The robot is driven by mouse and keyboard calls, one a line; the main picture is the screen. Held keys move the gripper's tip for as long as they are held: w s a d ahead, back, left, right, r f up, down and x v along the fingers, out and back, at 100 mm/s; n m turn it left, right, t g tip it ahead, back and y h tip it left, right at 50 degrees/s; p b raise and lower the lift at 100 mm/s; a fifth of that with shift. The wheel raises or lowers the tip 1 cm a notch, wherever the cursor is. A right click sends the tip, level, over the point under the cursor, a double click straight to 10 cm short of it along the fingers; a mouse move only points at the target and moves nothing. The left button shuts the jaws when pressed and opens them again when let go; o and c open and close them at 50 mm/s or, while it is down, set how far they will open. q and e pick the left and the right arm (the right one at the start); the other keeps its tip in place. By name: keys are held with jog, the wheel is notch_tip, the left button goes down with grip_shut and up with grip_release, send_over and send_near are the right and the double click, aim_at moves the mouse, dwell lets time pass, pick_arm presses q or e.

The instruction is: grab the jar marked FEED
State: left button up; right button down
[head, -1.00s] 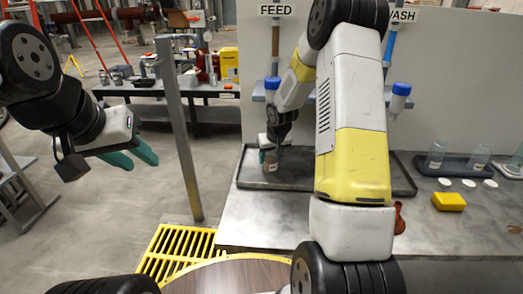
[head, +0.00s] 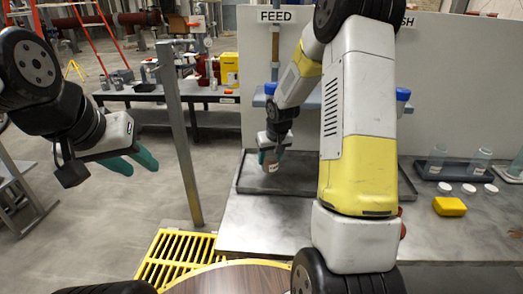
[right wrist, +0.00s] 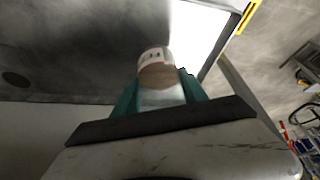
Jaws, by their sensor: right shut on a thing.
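The FEED sign (head: 277,16) is on the pale panel at the back. A jar (head: 270,166) with brown contents and a pale label is below it, over the dark tray. My right gripper (head: 271,156) is shut on this jar. In the right wrist view the jar (right wrist: 157,72) sits between the teal fingers (right wrist: 160,95), its marking too small to read. Whether its base touches the tray is unclear. My left gripper (head: 133,165) is open and empty at the left, over the floor, well away from the jar.
The dark tray (head: 240,185) lies on the grey bench (head: 255,220), partly hidden by my right arm. At right are a tray of clear jars (head: 480,162), white lids (head: 468,188) and a yellow block (head: 449,206). A metal post (head: 183,150) stands left of the bench.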

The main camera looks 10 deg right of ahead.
jog(key=s+a+r, duration=0.1)
jog(key=s+a, duration=0.2)
jog(key=s, duration=1)
jog(key=shift+a+r, duration=0.15)
jog(key=shift+a, duration=0.25)
jog(key=shift+s, duration=0.15)
dwell(1.3)
